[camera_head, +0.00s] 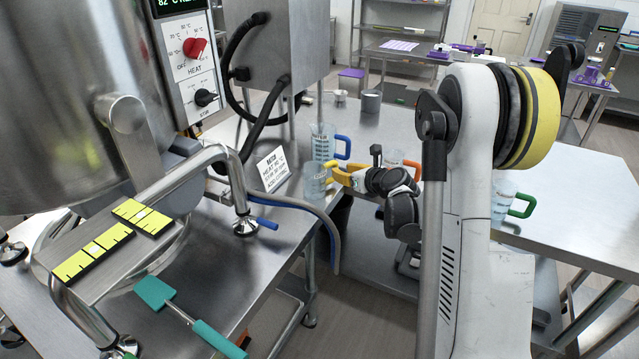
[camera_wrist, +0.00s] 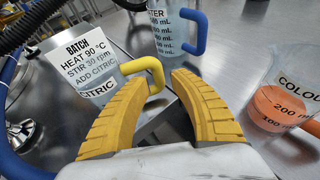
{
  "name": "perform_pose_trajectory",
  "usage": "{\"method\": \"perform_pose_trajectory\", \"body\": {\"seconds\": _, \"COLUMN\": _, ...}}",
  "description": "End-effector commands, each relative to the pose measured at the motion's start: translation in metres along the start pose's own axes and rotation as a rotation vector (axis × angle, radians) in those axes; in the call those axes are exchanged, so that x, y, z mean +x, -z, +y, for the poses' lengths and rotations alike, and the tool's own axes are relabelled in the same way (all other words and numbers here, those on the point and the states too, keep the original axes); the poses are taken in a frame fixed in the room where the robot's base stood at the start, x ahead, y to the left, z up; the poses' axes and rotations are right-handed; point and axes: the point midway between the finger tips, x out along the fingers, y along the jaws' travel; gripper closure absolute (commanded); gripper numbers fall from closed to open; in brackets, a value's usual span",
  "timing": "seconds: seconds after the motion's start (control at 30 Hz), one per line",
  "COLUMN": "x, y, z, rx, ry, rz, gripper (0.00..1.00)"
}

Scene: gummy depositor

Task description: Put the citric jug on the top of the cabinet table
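The citric jug (camera_head: 315,182) is a clear jug with a yellow handle (camera_wrist: 148,70). It stands upright on a steel table beside the sign, and "CITRIC" shows on it in the wrist view (camera_wrist: 97,92). My gripper (camera_head: 338,175) is at its handle. In the wrist view, my yellow fingers (camera_wrist: 166,80) are apart on either side of the handle end, with a small gap visible by the right finger. I cannot tell which surface is the cabinet table; a steel tabletop (camera_head: 580,215) extends at the right.
A blue-handled water jug (camera_head: 322,142) stands just behind. An orange-handled colour jug (camera_wrist: 285,100) is close to my right finger. A green-handled jug (camera_head: 505,205) stands farther right. The batch sign (camera_head: 272,168) and hoses are at the left. The right tabletop has free room.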

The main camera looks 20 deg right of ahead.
Motion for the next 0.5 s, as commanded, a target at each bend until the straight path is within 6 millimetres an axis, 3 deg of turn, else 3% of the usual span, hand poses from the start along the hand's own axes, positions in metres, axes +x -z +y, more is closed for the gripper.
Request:
{"method": "perform_pose_trajectory", "body": {"seconds": 0.3, "x": 0.044, "y": 0.006, "z": 0.003, "rx": 0.001, "ry": -0.001, "rz": -0.001, "gripper": 0.72}}
{"method": "perform_pose_trajectory", "body": {"seconds": 0.5, "x": 0.050, "y": 0.003, "z": 0.003, "rx": 0.003, "ry": 0.001, "rz": -0.001, "gripper": 0.72}}
